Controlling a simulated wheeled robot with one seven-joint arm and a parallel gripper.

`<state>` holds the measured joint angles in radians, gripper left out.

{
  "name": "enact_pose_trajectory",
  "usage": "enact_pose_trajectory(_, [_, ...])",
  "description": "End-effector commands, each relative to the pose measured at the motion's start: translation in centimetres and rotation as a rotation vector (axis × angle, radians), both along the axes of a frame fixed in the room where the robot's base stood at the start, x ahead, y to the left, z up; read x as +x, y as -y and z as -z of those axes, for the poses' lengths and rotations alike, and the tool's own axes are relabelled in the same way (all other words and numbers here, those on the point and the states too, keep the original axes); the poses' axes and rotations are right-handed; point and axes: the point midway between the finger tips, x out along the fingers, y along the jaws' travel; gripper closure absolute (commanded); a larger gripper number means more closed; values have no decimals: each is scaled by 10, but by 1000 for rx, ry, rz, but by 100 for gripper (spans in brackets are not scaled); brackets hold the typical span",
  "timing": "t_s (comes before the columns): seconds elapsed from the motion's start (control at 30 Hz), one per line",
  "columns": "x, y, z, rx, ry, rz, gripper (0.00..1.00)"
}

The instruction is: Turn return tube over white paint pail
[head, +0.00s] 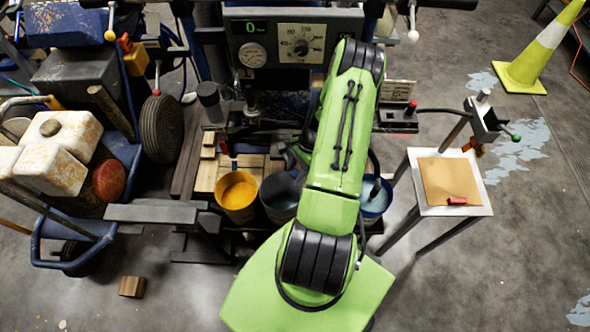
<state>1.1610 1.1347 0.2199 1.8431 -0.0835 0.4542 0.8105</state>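A pail with yellow paint (238,192) stands left of my arm on the wooden slats. Beside it a darker pail (279,204) shows in part, with grey-blue contents, its right side behind my arm. A third pail (373,206), blue-walled with pale contents, shows right of my arm, partly hidden. A dark tube end (375,188) stands over or in this third pail; I cannot tell whether it is the return tube. Which pail holds white paint is not clear. My green arm crosses the middle, and my gripper is hidden behind it.
A machine panel with a gauge (252,55) and dial (301,43) stands behind the pails. A side table (484,208) is at right, a yellow cone (538,55) at upper right. A wheel (161,128) and white jugs (62,150) are at left. A wooden block (132,287) lies on the floor.

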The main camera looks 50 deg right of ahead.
Motion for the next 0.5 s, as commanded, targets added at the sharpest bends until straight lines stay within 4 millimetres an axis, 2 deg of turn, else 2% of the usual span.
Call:
enact_pose_trajectory(0.03, [0, 0, 0, 0, 0, 0, 49])
enact_pose_trajectory(0.1, [0, 0, 0, 0, 0, 1, 42])
enact_pose_trajectory(0.37, [0, 1, -2, 0, 0, 2, 42])
enact_pose_trajectory(0.5, [-2, 10, -23, -4, 2, 3, 42])
